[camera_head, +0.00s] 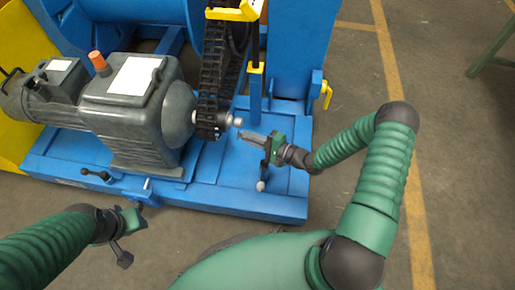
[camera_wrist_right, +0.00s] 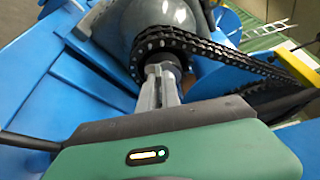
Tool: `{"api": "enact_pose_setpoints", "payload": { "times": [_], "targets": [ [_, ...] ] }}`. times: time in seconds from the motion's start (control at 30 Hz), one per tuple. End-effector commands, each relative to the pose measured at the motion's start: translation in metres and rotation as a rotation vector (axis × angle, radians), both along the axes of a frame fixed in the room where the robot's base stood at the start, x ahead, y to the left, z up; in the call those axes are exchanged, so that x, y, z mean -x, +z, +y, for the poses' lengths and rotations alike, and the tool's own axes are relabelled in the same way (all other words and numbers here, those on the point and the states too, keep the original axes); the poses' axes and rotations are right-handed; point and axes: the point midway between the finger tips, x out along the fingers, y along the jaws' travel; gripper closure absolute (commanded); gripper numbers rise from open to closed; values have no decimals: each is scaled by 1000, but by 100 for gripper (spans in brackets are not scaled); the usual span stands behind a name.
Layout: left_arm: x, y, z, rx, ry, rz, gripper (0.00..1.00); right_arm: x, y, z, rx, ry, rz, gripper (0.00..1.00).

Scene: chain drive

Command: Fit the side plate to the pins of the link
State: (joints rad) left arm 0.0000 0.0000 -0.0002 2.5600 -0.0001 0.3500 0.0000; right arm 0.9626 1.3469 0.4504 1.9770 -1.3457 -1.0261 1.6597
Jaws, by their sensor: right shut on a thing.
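The dark roller chain (camera_head: 211,85) hangs down around the sprocket on the motor's shaft; in the right wrist view the chain (camera_wrist_right: 215,58) wraps the sprocket and runs off right. The link and its pins are too small to make out. My right gripper (camera_head: 242,135) is right of and slightly below the shaft end, apart from it in the head view. In the right wrist view its fingers (camera_wrist_right: 158,72) are shut, pointing at the sprocket. The side plate in them is too small to make out clearly. My left gripper (camera_head: 129,222) is low at left, away from the chain; its jaws are unclear.
The grey motor (camera_head: 135,105) stands on the blue base (camera_head: 225,195), left of the chain. A blue post (camera_head: 255,95) with a yellow top rises behind my right gripper. A yellow handle (camera_head: 326,95) sticks out at the base's right. The floor (camera_head: 350,75) at right is clear.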

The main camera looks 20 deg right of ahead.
Motion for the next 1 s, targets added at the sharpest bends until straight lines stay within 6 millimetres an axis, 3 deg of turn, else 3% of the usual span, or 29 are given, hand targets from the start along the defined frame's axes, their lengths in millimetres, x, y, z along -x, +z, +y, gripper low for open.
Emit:
{"api": "enact_pose_setpoints", "payload": {
  "times": [0.37, 0.8, 1.0],
  "targets": [
    [0, 5, 0, 0, 0, 0, 67, 0, 2, -3, -5, 1, -1, 100],
    [0, 3, 0, 0, 0, 0, 67, -25, -1, 36, -4, 3, -1, 100],
    [0, 3, 0, 0, 0, 0, 67, -31, -1, 44, -3, 1, 0, 100]
  ]
}}
